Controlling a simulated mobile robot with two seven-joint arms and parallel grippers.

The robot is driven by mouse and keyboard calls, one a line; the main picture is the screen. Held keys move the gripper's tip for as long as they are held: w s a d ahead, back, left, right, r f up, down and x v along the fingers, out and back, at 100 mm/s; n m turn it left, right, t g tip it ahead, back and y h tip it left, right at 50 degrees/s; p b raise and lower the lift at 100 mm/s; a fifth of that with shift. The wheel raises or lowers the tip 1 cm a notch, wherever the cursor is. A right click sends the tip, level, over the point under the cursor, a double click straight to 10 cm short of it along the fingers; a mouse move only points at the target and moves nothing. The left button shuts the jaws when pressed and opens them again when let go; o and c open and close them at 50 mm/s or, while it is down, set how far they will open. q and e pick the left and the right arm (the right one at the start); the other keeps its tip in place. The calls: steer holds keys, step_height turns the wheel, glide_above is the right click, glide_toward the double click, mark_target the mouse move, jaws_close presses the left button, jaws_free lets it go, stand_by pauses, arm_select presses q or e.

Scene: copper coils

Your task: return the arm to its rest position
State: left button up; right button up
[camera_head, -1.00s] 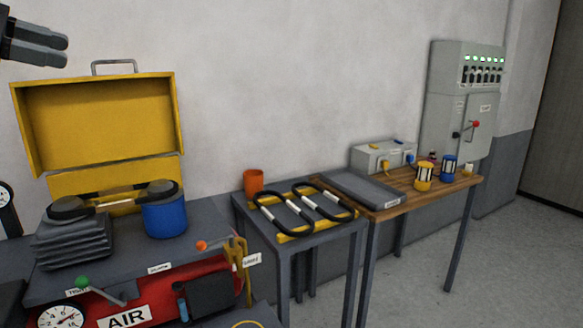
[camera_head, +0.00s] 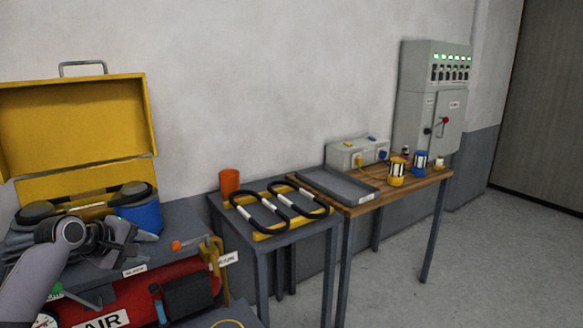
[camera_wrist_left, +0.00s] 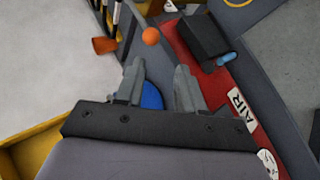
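My left arm comes in at the lower left of the head view. Its gripper (camera_head: 132,246) is in front of the blue container (camera_head: 140,220), above the grey bench top. In the left wrist view the two fingers of the left gripper (camera_wrist_left: 158,76) are apart with nothing held between them. The blue container (camera_wrist_left: 152,97) shows behind and between the fingers, partly hidden by them. Whether the gripper touches anything there I cannot tell. My right gripper is in neither view.
A yellow open case (camera_head: 75,120) stands behind the arm. To the right are an orange cup (camera_head: 229,182), black coils (camera_head: 262,212) on a yellow frame, and a wooden table (camera_head: 405,188). Floor (camera_head: 470,270) at right is clear.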

arm_select(q)
steer(key=s+d+f+m, duration=0.35)
steer(key=s+f, duration=0.35)
steer(key=f, duration=0.3)
steer(key=s+d+f+m, duration=0.35)
steer(key=s+f, duration=0.25)
steer(key=f, duration=0.5)
steer(key=s+d+f+m, duration=0.2)
steer(key=s, duration=0.5)
steer(key=s+d+f+m+y, duration=0.1)
steer(key=s+m, duration=0.2)
steer(key=s, duration=0.5)
steer(key=s+d+f+m+t, duration=0.1)
steer(key=s+d+f+m, duration=0.1)
steer(key=s, duration=0.6)
steer(key=shift+d+f+y, duration=0.3)
